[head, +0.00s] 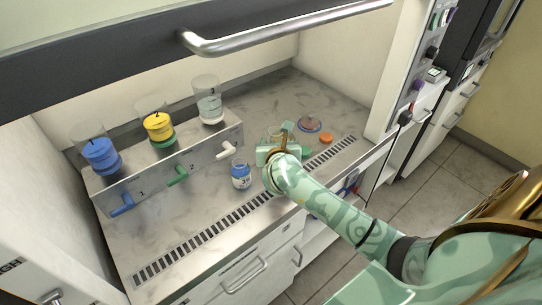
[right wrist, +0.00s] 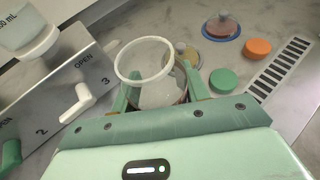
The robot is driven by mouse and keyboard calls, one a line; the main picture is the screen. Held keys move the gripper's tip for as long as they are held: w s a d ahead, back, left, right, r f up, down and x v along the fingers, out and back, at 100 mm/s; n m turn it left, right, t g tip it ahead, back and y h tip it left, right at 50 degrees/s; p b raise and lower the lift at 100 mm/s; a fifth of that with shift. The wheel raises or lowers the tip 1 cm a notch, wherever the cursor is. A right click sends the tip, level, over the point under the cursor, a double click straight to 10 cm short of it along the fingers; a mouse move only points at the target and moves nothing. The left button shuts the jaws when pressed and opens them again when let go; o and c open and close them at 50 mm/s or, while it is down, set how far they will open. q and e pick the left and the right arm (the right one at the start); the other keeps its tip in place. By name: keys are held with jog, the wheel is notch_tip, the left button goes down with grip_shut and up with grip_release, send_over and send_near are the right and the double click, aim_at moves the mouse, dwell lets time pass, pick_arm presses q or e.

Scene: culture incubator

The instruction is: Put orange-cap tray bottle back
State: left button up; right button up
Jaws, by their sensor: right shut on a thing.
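My right gripper (head: 272,152) is low over the marble bench inside the cabinet. In the right wrist view, my right gripper (right wrist: 158,100) is shut on a clear open bottle (right wrist: 150,62) with a pale round rim and no cap. The bottle's lower part is hidden by the gripper. An orange cap (head: 325,137) lies on the bench to its right, and it also shows in the right wrist view (right wrist: 258,46). A green cap (right wrist: 223,80) lies nearer the gripper. My left gripper is not in view.
A small blue-labelled bottle (head: 241,174) stands left of my gripper. A metal stand (head: 160,175) holds blue, yellow and clear vessels above coloured taps. A blue-rimmed dish (right wrist: 221,29) lies near the caps. A slotted grille (head: 215,230) runs along the bench front; a raised sash handle (head: 280,35) hangs above.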

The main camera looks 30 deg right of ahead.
jog(key=shift+w+d+f+b, duration=0.15)
jog(key=shift+w+f+b, duration=0.2)
jog(key=shift+w+f, duration=0.65)
notch_tip(320, 180, down, 3)
jog(key=shift+s+f+b, duration=0.1)
jog(key=shift+s+b, duration=0.05)
jog(key=shift+b, duration=0.45)
jog(key=shift+f, duration=0.1)
jog(key=o, duration=1)
jog(key=shift+o, duration=0.2)
